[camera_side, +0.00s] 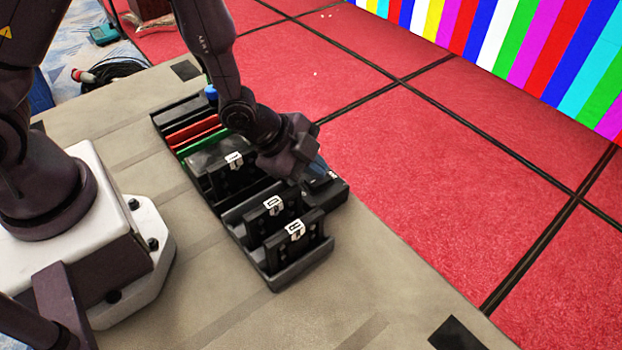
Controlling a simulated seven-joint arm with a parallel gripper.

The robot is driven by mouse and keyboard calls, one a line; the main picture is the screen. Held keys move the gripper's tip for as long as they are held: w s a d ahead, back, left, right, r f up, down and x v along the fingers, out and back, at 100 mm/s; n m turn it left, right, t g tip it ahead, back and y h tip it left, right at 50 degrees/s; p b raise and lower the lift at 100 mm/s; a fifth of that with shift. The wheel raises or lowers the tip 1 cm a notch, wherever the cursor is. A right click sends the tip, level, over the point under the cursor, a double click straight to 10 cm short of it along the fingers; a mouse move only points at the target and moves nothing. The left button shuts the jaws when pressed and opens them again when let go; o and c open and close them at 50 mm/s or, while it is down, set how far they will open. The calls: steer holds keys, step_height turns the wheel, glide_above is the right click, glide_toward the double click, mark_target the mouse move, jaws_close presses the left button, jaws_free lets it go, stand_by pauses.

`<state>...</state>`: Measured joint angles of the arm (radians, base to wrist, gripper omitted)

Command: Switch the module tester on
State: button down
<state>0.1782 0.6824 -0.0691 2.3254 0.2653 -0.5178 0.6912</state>
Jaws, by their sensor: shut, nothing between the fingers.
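My gripper (301,172) is shut and empty. It points down over the black rack at the middle of the work surface. A low black box (334,195), which looks like the module tester, sits at the rack's right side, with a bluish patch on top. My gripper is right at this box's far left part and covers some of it. I cannot tell whether they touch. The tester's switch and whether it is on cannot be made out.
Black modules with white labels stand in the rack (275,283), two of them nearest the camera (284,242) (258,212) and one further back (205,167). Red (190,131) and green (196,145) pieces lie behind. The beige surface (350,290) is clear in front.

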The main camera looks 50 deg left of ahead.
mark_target(315, 181)
steer(key=shift+f, duration=0.15)
stand_by(0.7)
steer(key=shift+f, duration=0.25)
steer(key=shift+s+a+f, duration=0.1)
steer(key=shift+s+f, duration=0.2)
steer(key=shift+f, duration=0.4)
stand_by(0.7)
steer(key=shift+r, duration=0.1)
steer(key=shift+w+r, duration=0.1)
steer(key=shift+r, duration=0.7)
steer(key=shift+w+r, duration=0.25)
steer(key=shift+r, duration=1.05)
steer(key=shift+w+r, duration=0.2)
steer(key=shift+r, duration=1.05)
